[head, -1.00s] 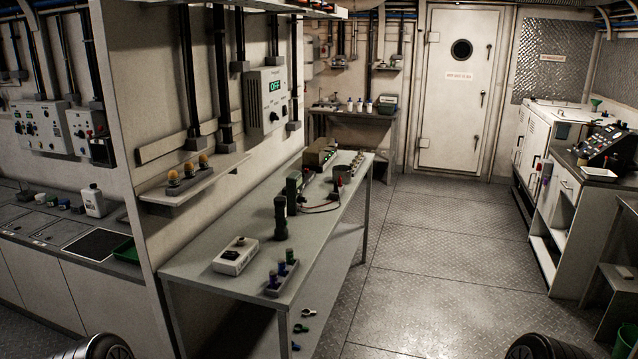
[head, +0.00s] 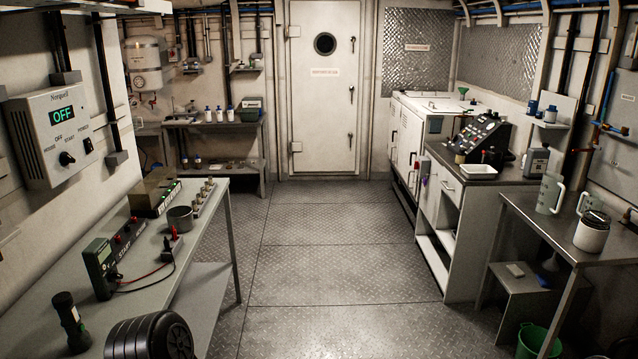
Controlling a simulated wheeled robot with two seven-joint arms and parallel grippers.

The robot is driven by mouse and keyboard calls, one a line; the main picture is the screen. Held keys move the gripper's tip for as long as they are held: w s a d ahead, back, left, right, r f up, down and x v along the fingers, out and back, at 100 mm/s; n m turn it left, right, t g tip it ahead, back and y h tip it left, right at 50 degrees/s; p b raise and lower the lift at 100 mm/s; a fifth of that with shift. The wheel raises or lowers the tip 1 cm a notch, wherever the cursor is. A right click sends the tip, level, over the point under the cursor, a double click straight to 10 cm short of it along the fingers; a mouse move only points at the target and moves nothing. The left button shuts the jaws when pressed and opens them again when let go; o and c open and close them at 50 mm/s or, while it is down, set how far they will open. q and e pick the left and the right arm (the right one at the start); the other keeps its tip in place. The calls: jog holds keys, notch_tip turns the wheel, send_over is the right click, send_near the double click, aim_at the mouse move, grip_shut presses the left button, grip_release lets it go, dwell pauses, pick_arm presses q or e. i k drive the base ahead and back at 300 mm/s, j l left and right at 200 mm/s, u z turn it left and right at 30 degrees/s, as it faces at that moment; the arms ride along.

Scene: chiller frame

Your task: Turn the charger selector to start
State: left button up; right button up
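A pale grey charger box (head: 48,142) hangs on the left wall. Its green display (head: 62,115) reads OFF. A black selector knob (head: 67,158) sits low on its front, with OFF, HOUSE and START printed around it. The knob's exact pointing direction is too small to tell. A black power switch (head: 88,146) is to the right of the knob. Neither of my grippers is in view.
Open floor (head: 320,250) lies in the middle. A counter (head: 480,177) and a side table (head: 530,215) stand at right.

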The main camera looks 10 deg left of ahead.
aim_at(65, 158)
jog(key=i+u, duration=0.1)
jog(key=i, duration=0.65)
jog(key=i+l+u, duration=0.1)
jog(key=i, duration=0.65)
jog(key=i+l, duration=0.2)
jog(key=i, duration=0.5)
jog(key=i+l+u, duration=0.1)
jog(key=i+u, duration=0.35)
jog(key=i+l+u, duration=0.25)
jog(key=u, duration=0.2)
jog(key=i+l+u, duration=0.6)
jog(key=l+u, duration=0.25)
jog(key=i+l+u, duration=0.2)
jog(key=l+u, duration=0.6)
jog(key=l, duration=0.4)
jog(key=i+l, duration=0.05)
